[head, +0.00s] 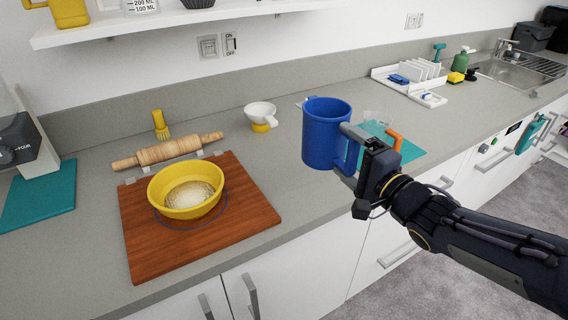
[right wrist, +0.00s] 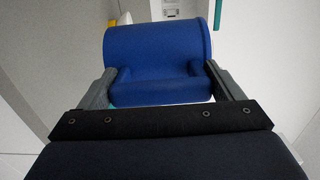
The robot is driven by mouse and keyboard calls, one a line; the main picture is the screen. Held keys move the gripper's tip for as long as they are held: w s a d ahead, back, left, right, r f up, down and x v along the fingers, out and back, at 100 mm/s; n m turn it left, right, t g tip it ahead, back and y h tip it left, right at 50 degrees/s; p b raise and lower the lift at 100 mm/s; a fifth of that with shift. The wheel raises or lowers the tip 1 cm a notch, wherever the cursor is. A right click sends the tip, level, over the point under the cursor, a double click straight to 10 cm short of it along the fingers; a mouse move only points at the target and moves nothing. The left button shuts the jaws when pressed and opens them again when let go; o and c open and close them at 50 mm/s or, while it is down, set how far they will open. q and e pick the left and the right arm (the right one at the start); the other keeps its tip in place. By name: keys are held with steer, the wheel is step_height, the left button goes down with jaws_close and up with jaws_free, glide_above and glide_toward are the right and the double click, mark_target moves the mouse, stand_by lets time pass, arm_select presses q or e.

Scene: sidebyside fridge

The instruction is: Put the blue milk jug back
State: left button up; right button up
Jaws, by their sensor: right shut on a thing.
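The blue milk jug (head: 326,133) is upright in the head view, held above the grey counter right of the wooden board. My right gripper (head: 352,157) is shut on the jug's handle side. In the right wrist view the blue jug (right wrist: 157,58) fills the space between the two fingers of my right gripper (right wrist: 158,88). My left gripper is not in view.
A yellow bowl (head: 166,205) with pale contents stands on a wooden board (head: 240,222), with a rolling pin (head: 168,151) behind. A teal mat (head: 410,150) lies behind the gripper. A shelf (head: 180,22) hangs above.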

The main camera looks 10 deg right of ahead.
mark_target(321, 150)
steer(key=shift+s+d, duration=0.1)
steer(key=shift+s, duration=0.1)
steer(key=shift+w, duration=0.1)
steer(key=w+a+f, duration=0.1)
steer(key=w, duration=0.1)
steer(key=w+a+f+b, duration=0.1)
steer(key=w, duration=0.2)
steer(key=w+a+f+b, duration=0.1)
steer(key=w+f, duration=0.1)
steer(key=shift+w+a, duration=0.15)
steer(key=shift+w, duration=0.25)
steer(key=w+f, duration=0.1)
steer(key=f, duration=0.1)
steer(key=w+a+f+b, duration=0.1)
steer(key=w+f, duration=0.1)
steer(key=f, duration=0.1)
steer(key=w+a+f, duration=0.1)
steer(key=w+f, duration=0.1)
steer(key=f, duration=0.1)
steer(key=shift+w+f, duration=0.1)
steer(key=shift+w, duration=0.05)
steer(key=shift+f, duration=0.2)
